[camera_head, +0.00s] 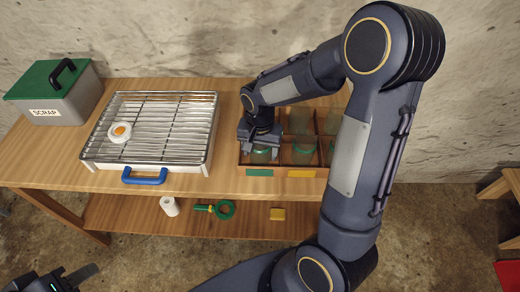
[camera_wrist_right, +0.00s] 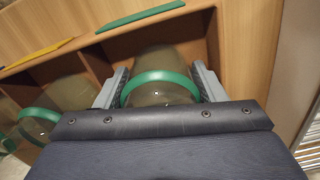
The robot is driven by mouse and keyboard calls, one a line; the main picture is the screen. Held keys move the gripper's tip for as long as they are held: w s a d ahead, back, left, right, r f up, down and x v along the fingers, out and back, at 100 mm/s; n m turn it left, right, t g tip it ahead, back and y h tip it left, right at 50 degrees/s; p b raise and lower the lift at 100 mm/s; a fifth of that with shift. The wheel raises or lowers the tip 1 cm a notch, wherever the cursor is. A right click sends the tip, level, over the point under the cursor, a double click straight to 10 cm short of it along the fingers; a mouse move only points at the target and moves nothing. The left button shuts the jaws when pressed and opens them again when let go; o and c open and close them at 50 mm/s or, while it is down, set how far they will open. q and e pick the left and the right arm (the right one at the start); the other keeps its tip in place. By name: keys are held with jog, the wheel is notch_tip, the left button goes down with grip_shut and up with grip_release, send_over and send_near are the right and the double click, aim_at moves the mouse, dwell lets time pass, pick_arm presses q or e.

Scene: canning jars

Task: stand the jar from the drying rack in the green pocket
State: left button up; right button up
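A clear jar with a green ring sits between the fingers of my right gripper (camera_head: 260,135). In the right wrist view the jar (camera_wrist_right: 160,90) shows between the two fingers (camera_wrist_right: 160,88), which lie close against its sides. It is in or just over the compartment behind the green label (camera_head: 259,173), the front-left pocket of the wooden crate (camera_head: 281,167). Whether its base touches the pocket floor is hidden. The drying rack (camera_head: 190,165) holds no jar. My left gripper (camera_head: 68,279) is at the bottom-left corner, partly cut off, far from the jar.
More jars (camera_head: 303,150) stand in the neighbouring pockets, one behind the yellow label (camera_head: 301,174). A white round piece with an orange centre (camera_head: 120,131) lies on the rack. A grey scrap bin (camera_head: 55,95) stands at left. A white roll and green tool (camera_head: 222,210) lie on the lower shelf.

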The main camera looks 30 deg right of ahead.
notch_tip(320, 180, up, 12)
jog(key=shift+r+p, duration=0.1)
jog(key=shift+p, duration=0.55)
jog(key=s+a+r+n+t+y, duration=0.1)
jog(key=s+n+t, duration=0.1)
jog(key=s, duration=0.3)
jog(key=s+a+n+t+y, duration=0.1)
jog(key=s+n, duration=0.1)
jog(key=s, duration=0.4)
jog(key=s+a+r+n+t+y, duration=0.1)
jog(key=s+a+n+t, duration=0.1)
jog(key=s, duration=0.4)
jog(key=shift+a+r+n+t+y, duration=0.1)
jog(key=shift+r+n+t+y, duration=0.2)
jog(key=shift+n+y, duration=0.15)
jog(key=shift+c, duration=0.4)
